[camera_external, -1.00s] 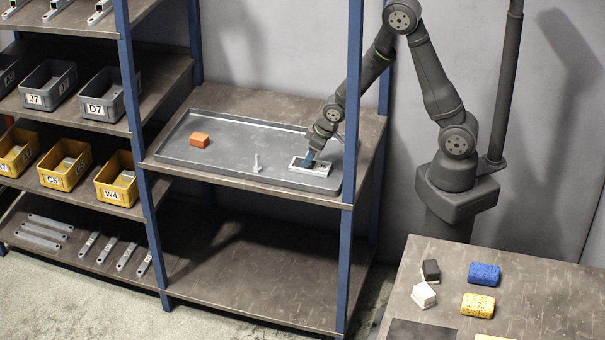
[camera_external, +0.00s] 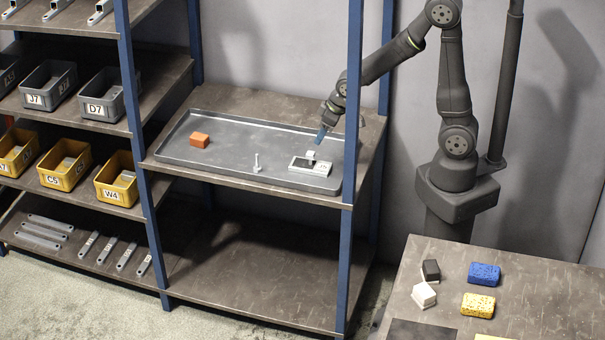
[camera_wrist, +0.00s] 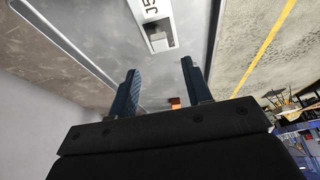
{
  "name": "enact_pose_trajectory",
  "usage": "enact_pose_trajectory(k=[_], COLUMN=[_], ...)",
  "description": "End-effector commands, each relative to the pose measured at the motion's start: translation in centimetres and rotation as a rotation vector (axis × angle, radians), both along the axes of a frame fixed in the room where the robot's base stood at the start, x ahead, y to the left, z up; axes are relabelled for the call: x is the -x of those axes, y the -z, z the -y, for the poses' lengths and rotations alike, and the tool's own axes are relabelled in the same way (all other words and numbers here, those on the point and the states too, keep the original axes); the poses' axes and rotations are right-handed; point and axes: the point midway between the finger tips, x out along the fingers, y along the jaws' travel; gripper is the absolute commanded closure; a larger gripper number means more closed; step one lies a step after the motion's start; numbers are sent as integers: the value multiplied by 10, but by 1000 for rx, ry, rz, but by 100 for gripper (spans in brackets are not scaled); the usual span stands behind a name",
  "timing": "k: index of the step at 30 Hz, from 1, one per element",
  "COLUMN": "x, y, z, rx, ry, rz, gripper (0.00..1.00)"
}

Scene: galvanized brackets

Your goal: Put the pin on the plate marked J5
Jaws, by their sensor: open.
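The plate (camera_external: 322,169) lies on the grey tray, near its right end. In the wrist view the plate (camera_wrist: 145,20) shows the mark J5 at the top edge. A small pale piece (camera_external: 310,155) stands at the plate; it also shows in the wrist view (camera_wrist: 158,41). I cannot tell exactly what it is. A thin, pale upright pin-like part (camera_external: 257,164) stands on the tray, left of the plate. My gripper (camera_external: 321,135) is above the plate and apart from it. Its blue fingers (camera_wrist: 165,88) are open with nothing held between them.
An orange block (camera_external: 199,140) lies at the left of the grey tray (camera_external: 225,120), which has a low rim. A blue shelf post (camera_external: 350,120) stands at the tray's right end. Bins line the left shelves. Sponges and blocks lie on the separate table (camera_external: 540,270).

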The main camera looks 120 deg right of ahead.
Motion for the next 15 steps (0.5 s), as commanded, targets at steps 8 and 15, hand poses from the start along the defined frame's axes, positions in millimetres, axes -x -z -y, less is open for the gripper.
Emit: enact_pose_trajectory(k=[8, 15], x=[5, 6], y=[-17, -19], z=[-5, -6], rx=[1, 0], ry=[0, 0], rz=[1, 0], gripper=[55, 55])
